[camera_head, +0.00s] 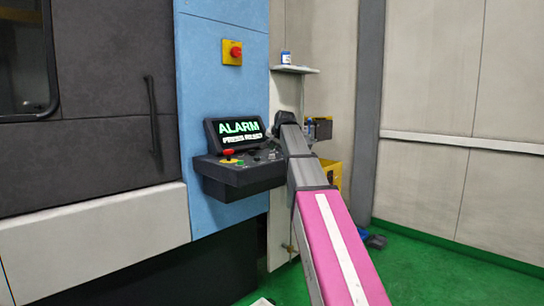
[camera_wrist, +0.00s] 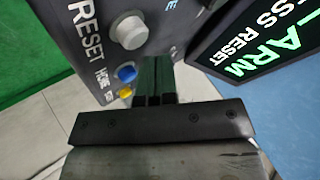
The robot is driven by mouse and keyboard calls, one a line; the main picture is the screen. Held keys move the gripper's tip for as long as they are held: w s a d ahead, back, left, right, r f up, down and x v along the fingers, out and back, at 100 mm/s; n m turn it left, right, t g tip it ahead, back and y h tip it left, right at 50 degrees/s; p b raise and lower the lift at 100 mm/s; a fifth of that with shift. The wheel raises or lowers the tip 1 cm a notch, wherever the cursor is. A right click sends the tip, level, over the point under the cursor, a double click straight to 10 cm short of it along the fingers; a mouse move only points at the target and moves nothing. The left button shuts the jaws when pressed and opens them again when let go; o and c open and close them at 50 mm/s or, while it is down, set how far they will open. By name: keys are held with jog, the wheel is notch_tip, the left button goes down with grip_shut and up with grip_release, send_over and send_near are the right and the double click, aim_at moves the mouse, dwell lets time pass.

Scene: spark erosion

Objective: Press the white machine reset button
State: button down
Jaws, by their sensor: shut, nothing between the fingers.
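The white round reset button (camera_wrist: 130,31) stands out of the dark control panel (camera_wrist: 98,55) in the wrist view, beside the printed word RESET. My gripper (camera_wrist: 156,62) is shut and empty. Its dark fingertips show just below and to the right of the white button in that view; whether they touch the panel, I cannot tell. In the head view, my arm covers the right part of the control panel (camera_head: 236,181), and I cannot make out the white button or the fingertips there.
A blue button (camera_wrist: 127,73) and a yellow button (camera_wrist: 125,92) sit close to the fingers. A screen (camera_head: 235,132) reading ALARM stands above the panel. A red knob (camera_head: 229,153) is on the panel's left. A yellow box with a red knob (camera_head: 232,52) is mounted higher.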

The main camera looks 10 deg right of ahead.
jog(key=shift+f, duration=0.15)
jog(key=shift+f, duration=0.2)
jog(key=shift+f, duration=0.4)
dwell(0.7)
jog(key=shift+r, duration=0.8)
jog(key=shift+r, duration=0.15)
jog(key=shift+r, duration=2.4)
jog(key=shift+s, duration=0.15)
